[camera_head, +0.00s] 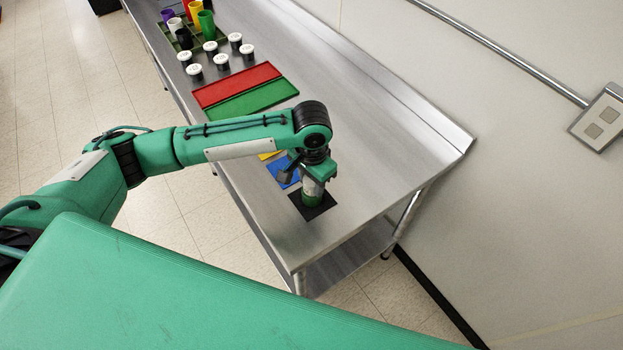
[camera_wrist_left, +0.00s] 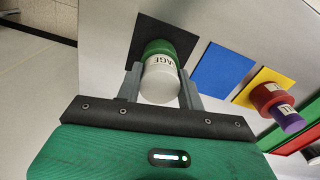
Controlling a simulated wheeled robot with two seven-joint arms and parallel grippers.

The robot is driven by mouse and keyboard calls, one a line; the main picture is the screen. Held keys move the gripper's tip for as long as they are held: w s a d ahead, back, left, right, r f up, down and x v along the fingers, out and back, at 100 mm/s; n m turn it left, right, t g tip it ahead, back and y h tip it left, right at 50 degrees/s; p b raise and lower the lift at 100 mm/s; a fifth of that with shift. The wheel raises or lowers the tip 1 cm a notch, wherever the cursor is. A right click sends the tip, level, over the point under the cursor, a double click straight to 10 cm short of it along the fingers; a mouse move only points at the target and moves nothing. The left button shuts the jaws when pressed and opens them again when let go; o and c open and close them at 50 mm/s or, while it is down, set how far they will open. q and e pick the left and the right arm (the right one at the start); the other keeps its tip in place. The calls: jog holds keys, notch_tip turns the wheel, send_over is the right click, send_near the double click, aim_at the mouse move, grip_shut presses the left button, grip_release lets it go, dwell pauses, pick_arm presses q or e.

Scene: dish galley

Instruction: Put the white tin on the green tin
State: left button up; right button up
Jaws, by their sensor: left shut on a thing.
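The green tin (camera_head: 312,201) stands on a black square mat (camera_head: 325,208) near the table's front end. The white tin (camera_head: 310,186) is right above it, in my left gripper (camera_head: 316,180). In the left wrist view the white tin (camera_wrist_left: 160,84) sits between the two fingers of my left gripper (camera_wrist_left: 162,80), which is shut on it. The green tin (camera_wrist_left: 158,47) shows just beyond it, roughly in line. The two look in contact or very close; I cannot tell which. My right gripper is not in view.
A blue mat (camera_wrist_left: 222,70) lies beside the black one. Past it a yellow mat (camera_wrist_left: 262,78) holds a red tin (camera_wrist_left: 268,94) with a purple tin (camera_wrist_left: 286,114) on it. Red (camera_head: 237,84) and green (camera_head: 250,101) panels, several white-lidded jars and a rack (camera_head: 222,36) of coloured cups lie farther back.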

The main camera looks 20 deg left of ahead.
pick_arm(q)
jog(key=o, duration=1)
jog(key=shift+f, duration=0.1)
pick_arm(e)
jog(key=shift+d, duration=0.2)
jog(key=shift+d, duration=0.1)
pick_arm(q)
jog(key=shift+r, duration=0.2)
notch_tip(320, 180, up, 12)
jog(key=b, duration=0.2)
jog(key=shift+b, duration=0.35)
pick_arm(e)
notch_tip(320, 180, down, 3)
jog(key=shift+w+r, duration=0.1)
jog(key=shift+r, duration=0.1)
pick_arm(q)
jog(key=shift+f, duration=0.1)
